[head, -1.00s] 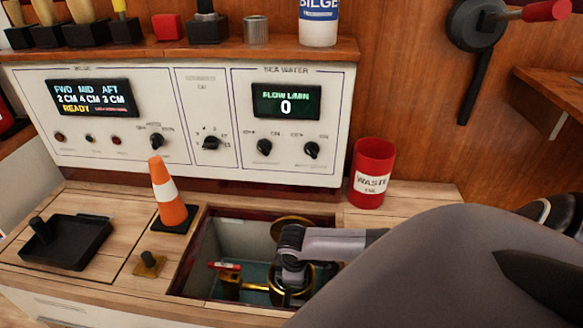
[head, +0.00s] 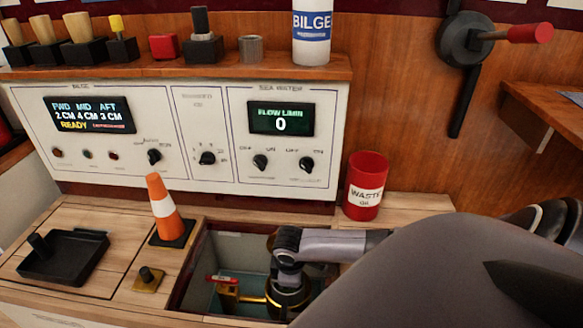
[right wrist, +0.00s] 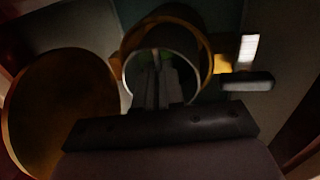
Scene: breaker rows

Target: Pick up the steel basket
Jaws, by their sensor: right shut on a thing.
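The steel basket (right wrist: 184,72) shows in the right wrist view as a round grey rim inside a brass housing (right wrist: 206,55). Something greenish lies inside it. My right gripper (right wrist: 156,72) reaches into this rim, its fingers close together and shut on the basket. In the head view the right gripper (head: 289,280) points down into the open floor compartment (head: 235,252), over the brass housing (head: 256,299). My wrist hides the basket there. My left gripper is not in view.
The compartment walls surround my right gripper closely. A round brass lid (right wrist: 60,125) stands beside the housing; a red-tipped lever (head: 222,279) is left of it. An orange cone (head: 161,204), black tray (head: 63,257) and red waste can (head: 366,186) stand around the opening.

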